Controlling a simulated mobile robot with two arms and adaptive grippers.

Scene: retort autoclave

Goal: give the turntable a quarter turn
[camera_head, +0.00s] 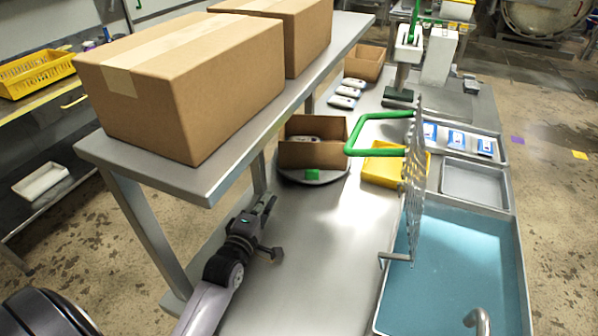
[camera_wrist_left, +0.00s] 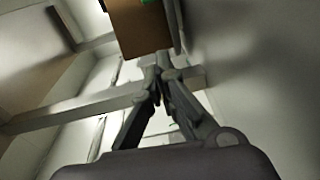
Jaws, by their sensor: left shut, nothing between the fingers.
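The turntable (camera_head: 322,177) is a round grey disc on the steel bench in the head view. An open cardboard box (camera_head: 312,152) stands on it, and a green marker (camera_head: 312,174) shows at its near edge. The box (camera_wrist_left: 138,28) also shows at the top of the left wrist view, with part of the disc edge beside it. My left gripper (camera_head: 270,203) is shut and empty, short of the turntable on its near left side and apart from it. In the left wrist view its fingertips (camera_wrist_left: 157,72) meet just below the box. My right gripper is not in view.
A steel shelf (camera_head: 205,185) with two closed cartons overhangs the bench's left side, close to my left arm. A green-handled rack (camera_head: 415,190), a yellow tray (camera_head: 380,170) and a water-filled sink (camera_head: 460,270) are at the right. The bench middle (camera_head: 325,240) is clear.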

